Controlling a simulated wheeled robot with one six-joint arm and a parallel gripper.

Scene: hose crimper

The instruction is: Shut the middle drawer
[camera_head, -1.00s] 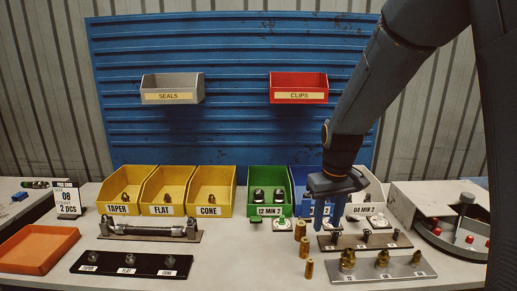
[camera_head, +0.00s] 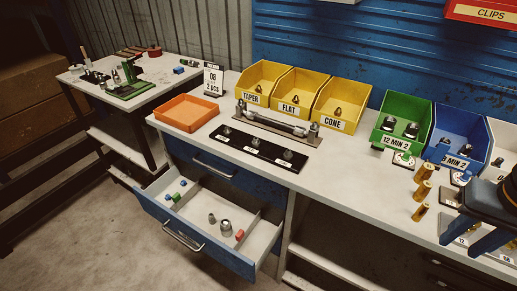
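A blue-fronted drawer (camera_head: 192,238) stands pulled out below a shut upper drawer (camera_head: 232,178) at the left of the bench. Its metal handle (camera_head: 183,237) is on the front face. Inside, dividers separate small blue and green pieces, grey fittings and a red piece. Whatever is beneath this drawer is hidden. My gripper (camera_head: 468,234) is at the right edge, over the bench top and far from the drawer. Its fingers are apart with nothing seen between them; part of it is cut off by the picture edge.
On the bench are an orange tray (camera_head: 210,120), a black labelled strip (camera_head: 263,157), yellow bins (camera_head: 294,112), a green bin (camera_head: 379,135) and brass cylinders (camera_head: 422,191). A side table (camera_head: 165,75) stands at the left. The floor (camera_head: 100,255) before the drawer looks clear.

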